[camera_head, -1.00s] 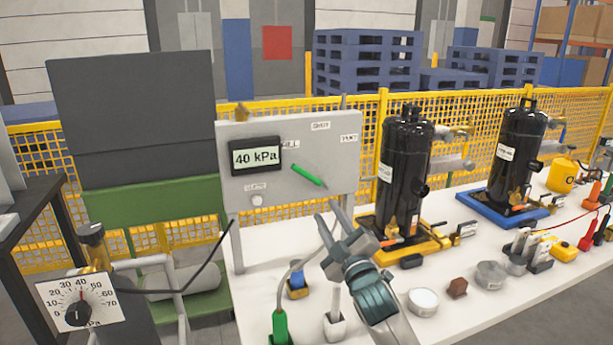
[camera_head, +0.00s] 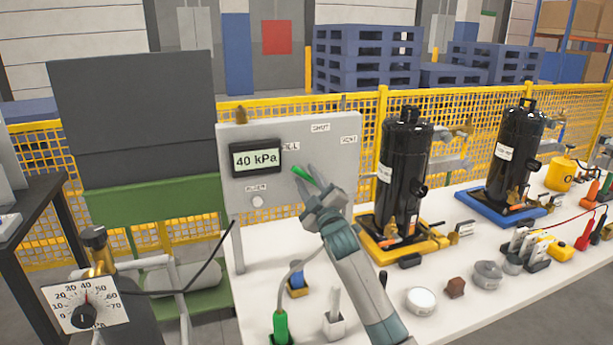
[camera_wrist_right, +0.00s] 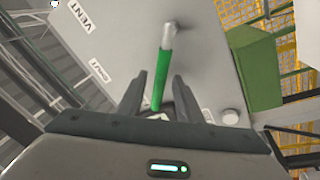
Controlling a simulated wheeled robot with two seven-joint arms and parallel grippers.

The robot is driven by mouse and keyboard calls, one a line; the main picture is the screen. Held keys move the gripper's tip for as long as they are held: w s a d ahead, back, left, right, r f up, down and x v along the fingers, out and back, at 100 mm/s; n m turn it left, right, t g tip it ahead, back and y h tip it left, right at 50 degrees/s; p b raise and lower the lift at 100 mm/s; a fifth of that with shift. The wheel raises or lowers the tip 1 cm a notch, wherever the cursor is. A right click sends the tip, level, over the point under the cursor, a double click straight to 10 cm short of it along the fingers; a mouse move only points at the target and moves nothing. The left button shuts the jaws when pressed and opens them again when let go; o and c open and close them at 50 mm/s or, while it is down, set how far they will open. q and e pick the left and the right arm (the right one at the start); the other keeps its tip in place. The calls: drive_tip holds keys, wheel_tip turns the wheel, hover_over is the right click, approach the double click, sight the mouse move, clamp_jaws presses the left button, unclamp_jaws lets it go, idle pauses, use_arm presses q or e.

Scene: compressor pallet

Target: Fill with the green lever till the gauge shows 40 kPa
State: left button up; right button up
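The green lever (camera_head: 306,178) is on the upright grey panel (camera_head: 240,200), below the FILL, SHUT and VENT labels. The digital gauge (camera_head: 256,159) reads 40 kPa. My right gripper (camera_head: 306,177) is at the lever, fingers apart. In the right wrist view the green lever (camera_wrist_right: 163,80) runs between the two open fingers (camera_wrist_right: 158,85), with a gap visible on the left side; contact on the right is unclear. The lever's lower end is partly hidden by the gripper. My left gripper is not in view.
A dial gauge (camera_head: 86,305) at lower left has its needle near 40. Black tanks (camera_head: 404,175) stand on yellow and blue trays to the right. A white knob (camera_head: 258,201) sits low on the panel. Small items and cables lie on the white table (camera_head: 440,260).

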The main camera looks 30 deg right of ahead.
drive_tip(key=shift+w+d+r, duration=0.1)
drive_tip(key=shift+w+r, duration=0.05)
drive_tip(key=shift+w, duration=0.35)
clamp_jaws()
